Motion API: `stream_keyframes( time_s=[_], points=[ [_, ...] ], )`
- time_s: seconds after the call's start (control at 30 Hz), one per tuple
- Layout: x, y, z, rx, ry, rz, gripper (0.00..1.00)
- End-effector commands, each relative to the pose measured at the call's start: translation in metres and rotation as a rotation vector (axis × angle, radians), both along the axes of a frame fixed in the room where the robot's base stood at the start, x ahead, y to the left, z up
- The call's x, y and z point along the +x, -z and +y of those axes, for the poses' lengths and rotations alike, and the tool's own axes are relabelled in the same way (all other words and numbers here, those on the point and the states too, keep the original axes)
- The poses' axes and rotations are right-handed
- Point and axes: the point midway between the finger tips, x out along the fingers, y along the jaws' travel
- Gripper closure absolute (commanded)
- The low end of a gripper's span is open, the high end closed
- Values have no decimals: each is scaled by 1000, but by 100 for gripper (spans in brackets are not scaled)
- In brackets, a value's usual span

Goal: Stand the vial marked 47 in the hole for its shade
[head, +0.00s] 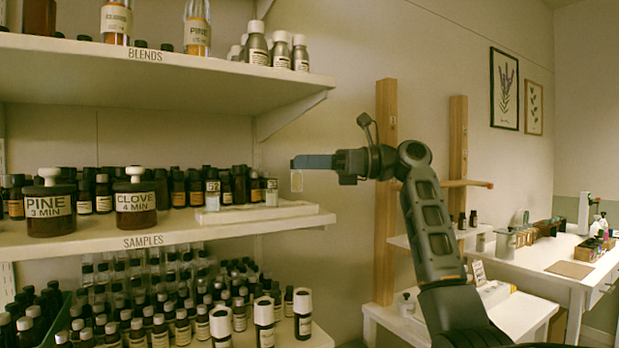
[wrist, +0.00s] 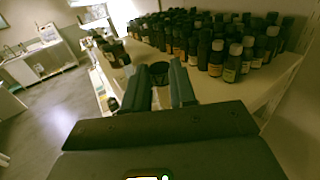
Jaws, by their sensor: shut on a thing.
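My gripper (head: 297,162) is level beside the right end of the samples shelf. It is shut on a small vial (head: 296,182) with pale yellowish contents, which hangs upright below the fingers, clear of the shelf. In the wrist view a dark round top (wrist: 158,70) shows between the fingers. No number is readable on the vial. A low white block (head: 322,218) lies on the shelf, left of and below my gripper. Small pale vials stand at it, one toward its left (head: 212,196) and one toward its right (head: 271,194). Its holes cannot be made out.
Dark bottles (head: 180,188) crowd the shelf behind the block. Two big jars, PINE (head: 50,205) and CLOVE (head: 136,205), stand to the left. The BLENDS shelf (head: 180,75) overhangs. More bottles (head: 190,320) fill the lower shelf. Open air lies right of the shelf end.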

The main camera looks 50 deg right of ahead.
Motion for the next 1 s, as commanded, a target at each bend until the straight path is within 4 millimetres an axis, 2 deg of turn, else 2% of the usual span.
stream_keyframes(
  time_s=[0.23, 0.6, 0.63, 0.87, 1.0],
  points=[
    [-1, 32, -1, 4, 1, 2, 100],
    [-1, 35, -1, 2, 0, 1, 100],
    [-1, 36, -1, 1, 0, 0, 72],
    [-1, 36, -1, 1, 0, 0, 50],
    [-1, 36, -1, 1, 0, 0, 49]
  ],
)
